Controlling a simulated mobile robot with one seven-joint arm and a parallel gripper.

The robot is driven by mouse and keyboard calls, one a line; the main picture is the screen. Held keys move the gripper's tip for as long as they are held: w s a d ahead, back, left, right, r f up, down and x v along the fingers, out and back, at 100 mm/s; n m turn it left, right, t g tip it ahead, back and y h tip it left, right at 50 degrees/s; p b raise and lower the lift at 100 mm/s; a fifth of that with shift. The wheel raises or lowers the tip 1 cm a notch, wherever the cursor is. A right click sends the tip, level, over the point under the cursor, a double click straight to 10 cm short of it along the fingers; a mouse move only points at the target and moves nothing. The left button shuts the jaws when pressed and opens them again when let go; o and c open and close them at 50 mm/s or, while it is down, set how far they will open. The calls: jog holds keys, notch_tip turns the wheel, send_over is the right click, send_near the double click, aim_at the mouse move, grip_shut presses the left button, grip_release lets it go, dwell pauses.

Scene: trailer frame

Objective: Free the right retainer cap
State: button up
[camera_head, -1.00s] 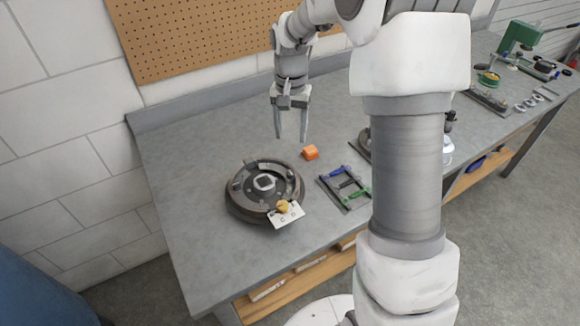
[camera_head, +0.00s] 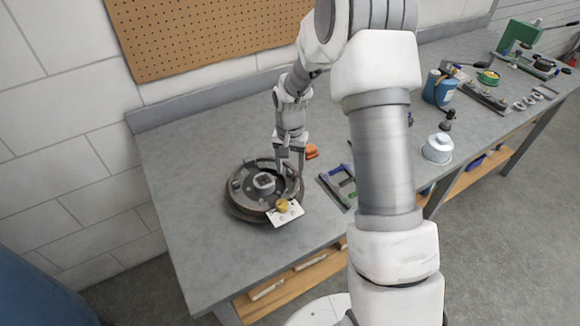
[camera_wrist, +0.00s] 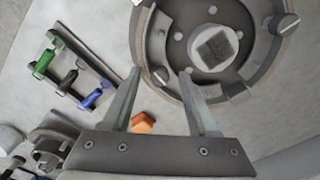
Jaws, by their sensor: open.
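The round brake assembly (camera_head: 236,206) lies on the bench, with a pale square-centred hub (camera_head: 264,182). The hub also shows in the wrist view (camera_wrist: 214,46). A slotted round retainer cap (camera_wrist: 160,75) sits on the assembly's near side in the wrist view. A second slotted cap (camera_wrist: 287,24) is at the upper right there. My gripper (camera_head: 291,171) points down at the right side of the assembly. In the wrist view my gripper (camera_wrist: 162,72) is open, its fingertips on either side of the first cap. I cannot tell whether they touch it.
An orange block (camera_head: 312,151) lies close behind my gripper. A white tag with a yellow knob (camera_head: 284,207) is at the assembly's front edge. A tool tray (camera_head: 338,190) is to the right. The bench left of the assembly is clear.

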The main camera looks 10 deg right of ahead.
jog(key=shift+c, duration=0.3)
grip_shut()
jog(key=shift+n, duration=0.4)
jog(key=n, duration=0.3)
jog(key=shift+n+b, duration=0.4)
jog(key=n, duration=0.4)
jog(key=shift+n, duration=0.3)
jog(key=n, duration=0.4)
jog(key=shift+n+p, duration=0.6)
jog(key=shift+n, duration=1.6)
